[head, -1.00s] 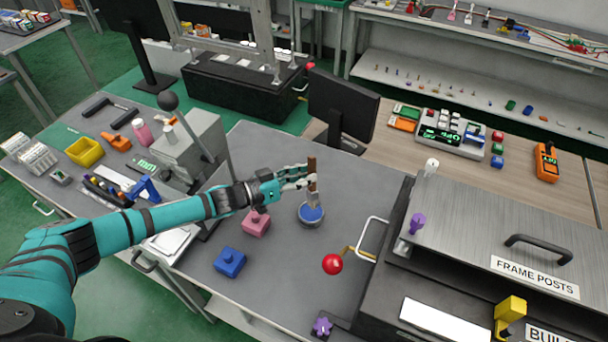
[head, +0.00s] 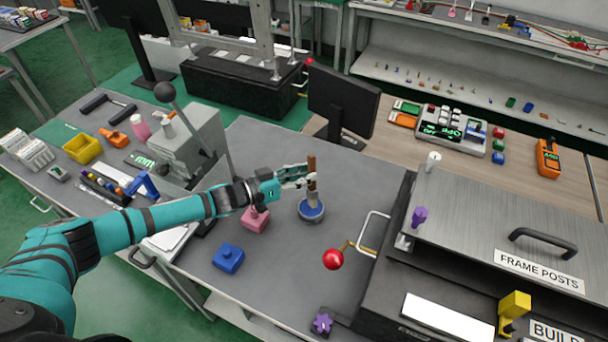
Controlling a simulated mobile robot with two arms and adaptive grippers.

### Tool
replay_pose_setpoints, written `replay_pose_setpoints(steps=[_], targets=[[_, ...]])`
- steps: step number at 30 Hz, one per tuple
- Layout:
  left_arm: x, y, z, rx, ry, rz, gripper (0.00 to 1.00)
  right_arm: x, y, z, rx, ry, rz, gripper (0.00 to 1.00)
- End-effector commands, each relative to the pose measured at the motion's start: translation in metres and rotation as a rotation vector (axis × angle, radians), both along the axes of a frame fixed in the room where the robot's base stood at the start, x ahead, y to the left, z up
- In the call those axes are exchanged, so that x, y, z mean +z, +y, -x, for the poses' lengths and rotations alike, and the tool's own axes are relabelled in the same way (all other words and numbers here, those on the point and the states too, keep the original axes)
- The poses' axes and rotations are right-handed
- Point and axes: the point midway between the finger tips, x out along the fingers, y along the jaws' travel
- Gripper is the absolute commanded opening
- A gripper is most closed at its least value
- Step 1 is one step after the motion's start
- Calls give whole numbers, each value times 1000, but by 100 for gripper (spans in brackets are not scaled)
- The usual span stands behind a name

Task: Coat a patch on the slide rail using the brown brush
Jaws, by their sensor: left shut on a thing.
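The brown brush (head: 312,166) is upright, with its wooden handle up and its lower end at a small round dish with blue contents (head: 311,212). My left gripper (head: 309,179) is shut on the brush's handle, just above the dish. Whether the bristles touch the blue contents I cannot tell. No part that I can surely name as the slide rail shows. My right gripper is out of view.
A pink block (head: 256,219) and a blue block (head: 228,258) sit on the grey bench. A red ball knob (head: 333,259) and a large fixture labelled FRAME POSTS (head: 480,230) stand to the right. A monitor (head: 341,105) is behind the dish. Bench between is clear.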

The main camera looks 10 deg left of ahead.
Motion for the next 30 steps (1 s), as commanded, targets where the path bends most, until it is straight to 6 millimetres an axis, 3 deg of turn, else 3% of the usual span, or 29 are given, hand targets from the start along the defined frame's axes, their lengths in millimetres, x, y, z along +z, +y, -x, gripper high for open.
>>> replay_pose_setpoints(steps=[30], targets=[[-11, 0, 0, 0, 0, 0, 0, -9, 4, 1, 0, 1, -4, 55]])
